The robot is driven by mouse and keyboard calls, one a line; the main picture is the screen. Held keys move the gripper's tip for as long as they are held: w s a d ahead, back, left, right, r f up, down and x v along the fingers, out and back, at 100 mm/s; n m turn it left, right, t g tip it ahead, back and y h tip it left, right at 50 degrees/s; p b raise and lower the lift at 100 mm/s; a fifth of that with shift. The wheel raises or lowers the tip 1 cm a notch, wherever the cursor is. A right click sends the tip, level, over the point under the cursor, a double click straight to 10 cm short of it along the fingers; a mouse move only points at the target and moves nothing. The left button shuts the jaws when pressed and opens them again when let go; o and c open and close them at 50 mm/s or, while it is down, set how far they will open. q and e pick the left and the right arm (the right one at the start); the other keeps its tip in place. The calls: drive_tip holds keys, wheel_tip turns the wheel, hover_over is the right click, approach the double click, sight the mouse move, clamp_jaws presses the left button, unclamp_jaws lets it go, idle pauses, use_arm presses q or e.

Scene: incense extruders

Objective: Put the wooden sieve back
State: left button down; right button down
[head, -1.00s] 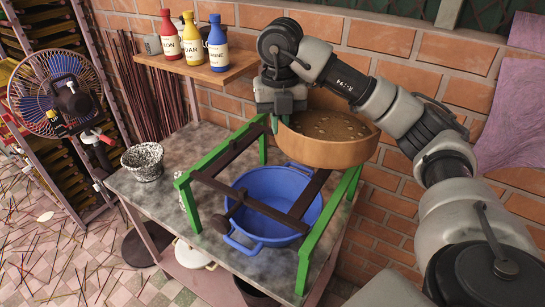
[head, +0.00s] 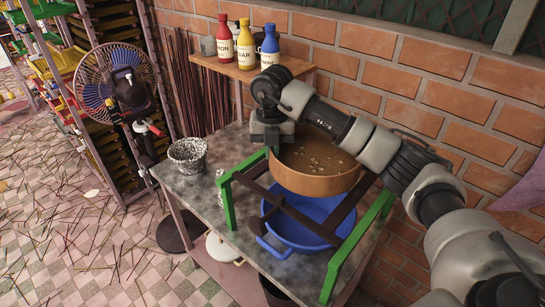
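The wooden sieve (head: 315,187) is a round brown hoop with small bits scattered on its mesh. It is level or nearly so, over the back part of the green-legged stand (head: 343,252) with dark rails. My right gripper (head: 273,143) is at the sieve's far left rim and appears shut on it; the fingertips are partly hidden. I cannot tell whether the sieve's underside touches the rails. The blue basin (head: 302,233) sits on the table under the stand, partly covered by sieve and rails. My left gripper is not in view.
A speckled pot (head: 188,153) stands on the grey table (head: 192,190) at the left. A wall shelf (head: 247,70) holds red, yellow and blue bottles (head: 246,46). A fan (head: 121,85) stands at the left. The brick wall is close behind.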

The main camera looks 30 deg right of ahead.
drive_tip(key=shift+a+f, duration=0.1)
drive_tip(key=shift+f, duration=0.25)
wheel_tip(320, 180, down, 2)
drive_tip(key=shift+f+p, duration=0.1)
drive_tip(key=shift+p, duration=0.8)
drive_tip(key=shift+f, duration=0.4)
drive_tip(key=shift+f, duration=0.15)
drive_tip(key=c, duration=1.3)
unclamp_jaws()
